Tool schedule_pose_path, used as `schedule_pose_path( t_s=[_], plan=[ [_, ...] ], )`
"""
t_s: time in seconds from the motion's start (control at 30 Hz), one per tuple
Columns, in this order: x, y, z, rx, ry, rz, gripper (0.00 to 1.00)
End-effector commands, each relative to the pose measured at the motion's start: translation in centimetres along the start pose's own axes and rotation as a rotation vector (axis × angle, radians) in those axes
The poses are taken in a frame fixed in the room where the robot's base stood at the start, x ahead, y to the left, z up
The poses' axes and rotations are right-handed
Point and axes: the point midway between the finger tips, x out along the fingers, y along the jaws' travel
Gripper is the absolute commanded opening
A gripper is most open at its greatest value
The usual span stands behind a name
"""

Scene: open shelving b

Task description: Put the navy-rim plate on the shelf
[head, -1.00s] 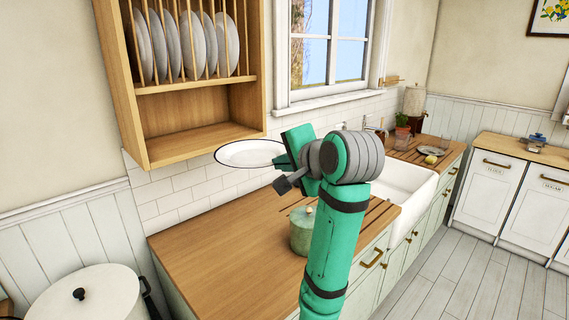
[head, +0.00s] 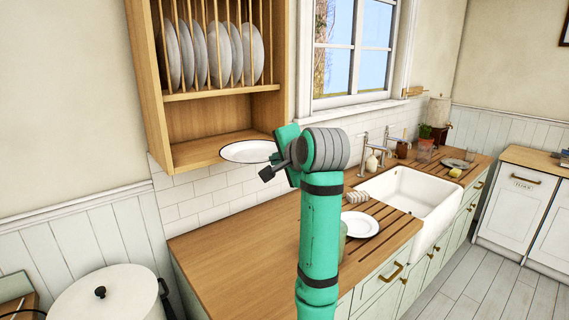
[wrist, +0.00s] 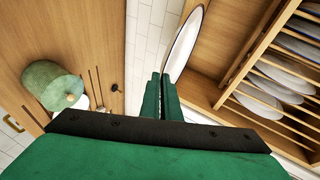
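The navy-rim plate (head: 247,152) is white with a thin dark rim and is held roughly level. In the head view it overlaps the right front part of the shelf (head: 193,154), the open wooden lower compartment of the wall rack. I cannot tell whether it touches the board. My gripper (wrist: 161,97) is shut on the edge of the plate (wrist: 184,42), seen nearly edge-on in the wrist view beside the shelf board (wrist: 226,35).
Several plates (head: 220,55) stand in the slatted rack above the shelf. Below are a wooden counter (head: 240,235), a small white plate (head: 361,224) near the sink (head: 410,195), and a green lidded pot (wrist: 52,85).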

Motion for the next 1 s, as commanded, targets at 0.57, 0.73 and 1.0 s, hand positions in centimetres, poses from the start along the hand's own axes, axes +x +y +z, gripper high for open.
schedule_pose_path(
  t_s=[0.57,0.73,1.0],
  plan=[
    [5.0,-2.8,1.4,0.000,0.000,-0.003,0.00],
    [6.6,-3.5,1.7,0.001,0.000,-0.002,0.00],
    [8.9,-4.7,2.4,-0.001,0.001,-0.003,0.00]
  ],
)
